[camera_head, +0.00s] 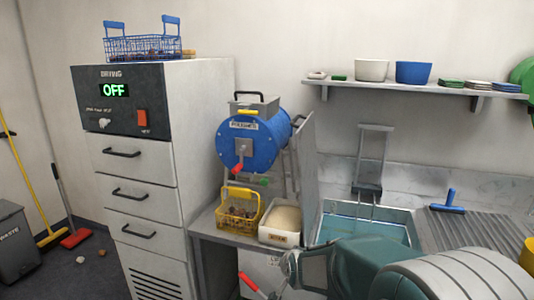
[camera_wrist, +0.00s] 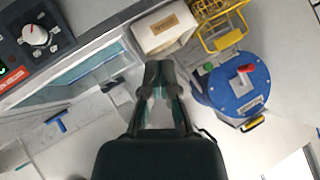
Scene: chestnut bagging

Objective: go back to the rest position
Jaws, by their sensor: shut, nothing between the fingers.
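My gripper (camera_wrist: 159,68) shows in the wrist view with its two dark fingertips together and nothing between them. That view looks upside down, with the white bin (camera_wrist: 163,30), the yellow basket (camera_wrist: 215,22) and the blue polisher drum (camera_wrist: 238,88) beyond the fingers. In the head view my arm crosses the lower right, in front of the sink (camera_head: 345,232). The white bin (camera_head: 285,222) and the yellow basket (camera_head: 239,208), holding brown chestnuts, stand on the bench below the blue drum (camera_head: 255,142).
The drying cabinet (camera_head: 200,150) reads OFF, its drawers look closed, and a blue wire basket (camera_head: 145,45) is on top. A wall shelf (camera_head: 415,88) holds bowls. A waste bin (camera_head: 15,245) is far left.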

